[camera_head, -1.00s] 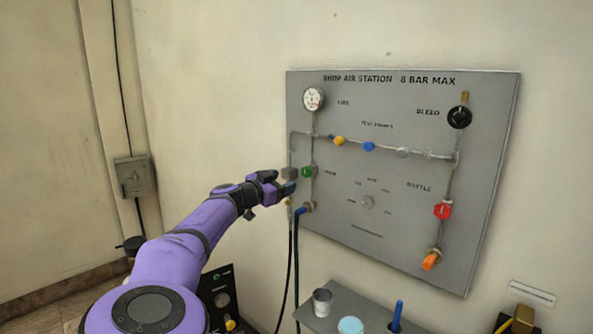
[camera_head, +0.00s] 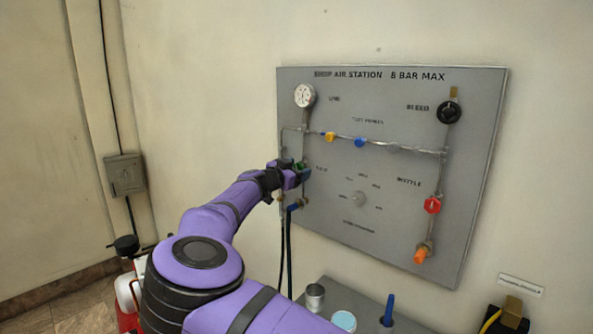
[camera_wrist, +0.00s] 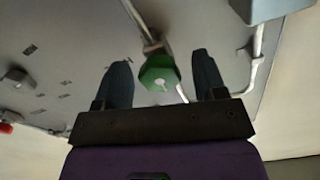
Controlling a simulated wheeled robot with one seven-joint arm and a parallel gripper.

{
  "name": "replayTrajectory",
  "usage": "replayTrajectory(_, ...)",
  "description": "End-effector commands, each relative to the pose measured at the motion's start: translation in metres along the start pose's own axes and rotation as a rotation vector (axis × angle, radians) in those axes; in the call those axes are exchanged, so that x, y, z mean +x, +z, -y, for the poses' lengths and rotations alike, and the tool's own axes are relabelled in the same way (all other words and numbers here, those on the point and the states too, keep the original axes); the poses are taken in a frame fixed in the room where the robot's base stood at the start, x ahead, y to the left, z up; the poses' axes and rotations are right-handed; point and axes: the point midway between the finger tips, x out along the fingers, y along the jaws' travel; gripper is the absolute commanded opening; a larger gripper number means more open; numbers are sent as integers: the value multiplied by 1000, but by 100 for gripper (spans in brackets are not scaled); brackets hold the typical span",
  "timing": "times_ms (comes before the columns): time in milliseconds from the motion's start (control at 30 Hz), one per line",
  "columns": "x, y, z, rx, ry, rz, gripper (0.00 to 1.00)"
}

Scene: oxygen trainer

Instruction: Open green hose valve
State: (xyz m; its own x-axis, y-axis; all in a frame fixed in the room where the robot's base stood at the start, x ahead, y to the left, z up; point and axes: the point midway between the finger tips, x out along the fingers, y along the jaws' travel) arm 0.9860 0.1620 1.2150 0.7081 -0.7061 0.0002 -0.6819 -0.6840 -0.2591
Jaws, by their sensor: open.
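The green hose valve (camera_wrist: 158,73) is a green knob with a pale centre on a pipe of the grey panel. In the wrist view it sits between the two dark fingers of my gripper (camera_wrist: 160,80), with a visible gap on each side. My gripper is open. In the head view my gripper (camera_head: 294,172) is at the left side of the panel, and the green valve (camera_head: 301,168) is mostly hidden by it. Whether the fingers reach past the knob's face is hard to tell.
The grey panel (camera_head: 400,240) also carries a gauge (camera_head: 305,96), a black bleed knob (camera_head: 449,112), a red knob (camera_head: 432,205), an orange fitting (camera_head: 422,254), and small yellow and blue valves above. Dark hoses hang below my gripper. A shelf (camera_head: 362,308) with cups stands underneath.

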Motion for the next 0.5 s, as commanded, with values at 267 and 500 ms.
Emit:
replayTrajectory(267,0,0,0,0,0,0,35)
replayTrajectory(500,-1,0,0,-2,0,0,15)
